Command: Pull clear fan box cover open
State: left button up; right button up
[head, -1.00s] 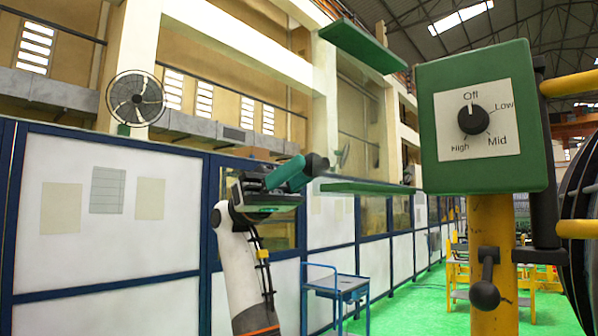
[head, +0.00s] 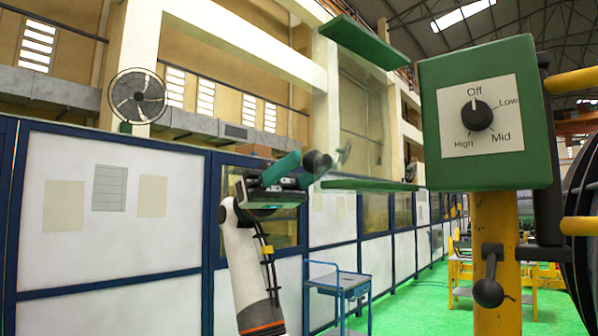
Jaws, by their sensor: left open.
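The green fan box (head: 430,125) stands at the right on a yellow post, with its dial (head: 477,115) pointing at Off. Its clear cover (head: 365,115) has green top and bottom edges. It stands swung out to the left of the box, and the dial face is uncovered. A small dark knob shows at the cover's lower left, possibly its handle. My left gripper (head: 318,163) is open, beside the cover's lower left edge. I cannot tell whether it touches the cover. My right gripper is not in view.
A black fan (head: 138,97) is at the upper left above white panels with blue frames (head: 100,215). A blue cart (head: 340,285) stands on the green floor (head: 408,305). Yellow bars and a dark ribbed round part (head: 580,190) are close at the far right.

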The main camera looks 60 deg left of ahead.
pick_arm(q)
jog(key=b+v, duration=0.2)
jog(key=v, duration=0.9)
jog(key=shift+a+f, duration=0.25)
jog(key=shift+a, duration=0.1)
